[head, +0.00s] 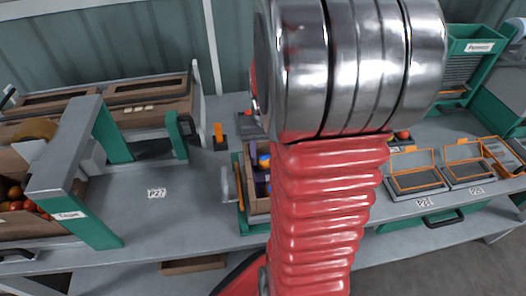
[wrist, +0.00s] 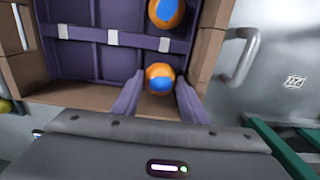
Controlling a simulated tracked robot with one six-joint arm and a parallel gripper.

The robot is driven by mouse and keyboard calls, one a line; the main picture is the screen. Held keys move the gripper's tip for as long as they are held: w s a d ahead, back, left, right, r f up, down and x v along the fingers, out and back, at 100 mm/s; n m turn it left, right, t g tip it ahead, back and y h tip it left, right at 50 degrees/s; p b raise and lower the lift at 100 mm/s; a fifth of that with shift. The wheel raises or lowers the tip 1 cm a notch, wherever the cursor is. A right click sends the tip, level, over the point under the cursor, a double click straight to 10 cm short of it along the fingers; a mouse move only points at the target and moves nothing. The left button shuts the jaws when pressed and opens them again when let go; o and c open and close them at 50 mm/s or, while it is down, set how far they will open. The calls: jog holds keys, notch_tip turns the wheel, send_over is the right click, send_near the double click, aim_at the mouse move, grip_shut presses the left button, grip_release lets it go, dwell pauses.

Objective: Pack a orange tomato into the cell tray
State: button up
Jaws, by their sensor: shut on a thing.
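In the wrist view my gripper (wrist: 159,88) is shut on an orange tomato (wrist: 160,70) with a blue patch, held between the two purple fingers. The tomato is at the near side of the purple cell tray (wrist: 85,62), which sits in a brown box; I cannot tell whether it touches the tray floor. Another orange and blue tomato (wrist: 153,12) lies in a cell farther up. In the head view the brown box (head: 257,206) is mostly hidden behind my red arm, and my gripper is hidden too.
A metal handle (wrist: 243,55) stands close to the box's right side in the wrist view. In the head view, a crate of red tomatoes is under a grey and green frame (head: 70,150) at left. Orange-rimmed trays (head: 418,181) stand at right. The bench (head: 185,215) is clear around the P27 label.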

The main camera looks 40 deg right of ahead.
jog(key=shift+f, duration=0.55)
jog(key=shift+s, duration=0.1)
dwell(0.5)
jog(key=o, duration=0.8)
jog(key=shift+c, duration=0.3)
jog(key=shift+c, duration=1)
jog(key=shift+s, duration=0.1)
jog(key=shift+r, duration=0.15)
jog(key=shift+r, duration=2.9)
